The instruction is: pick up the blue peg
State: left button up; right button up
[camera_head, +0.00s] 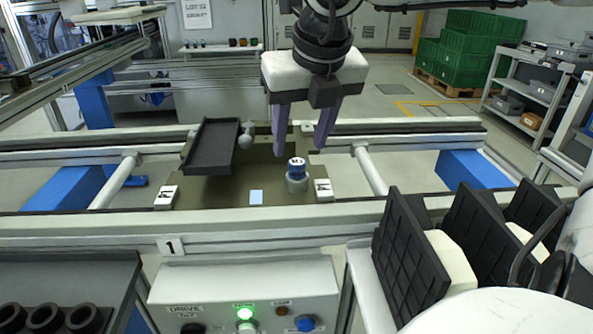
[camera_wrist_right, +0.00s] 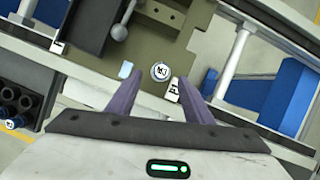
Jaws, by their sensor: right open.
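The blue peg (camera_head: 296,163) has a pale, marked top and stands upright in a grey round holder (camera_head: 297,184) on the dark olive plate (camera_head: 232,190). In the right wrist view its round top (camera_wrist_right: 161,71) shows between and just beyond my fingertips. My right gripper (camera_head: 300,148) points down with its purple fingers spread and nothing between them. It hangs above the peg, apparently clear of it. In the wrist view my right gripper (camera_wrist_right: 159,79) frames the peg from both sides. My left gripper does not show.
A black tray (camera_head: 211,147) and a grey knob (camera_head: 246,136) are left of the peg. White marked blocks (camera_head: 324,190) and a light blue tile (camera_head: 256,197) are on the plate. Rails (camera_head: 300,212) border it. Black ribbed panels (camera_head: 400,252) stand front right; a control box (camera_head: 245,290) is in front.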

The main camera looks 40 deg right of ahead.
aim_at(297, 161)
jog(key=x, duration=0.5)
jog(key=shift+s+d, duration=0.1)
jog(key=shift+d, duration=0.05)
jog(key=shift+r, duration=0.1)
jog(key=c, duration=1.1)
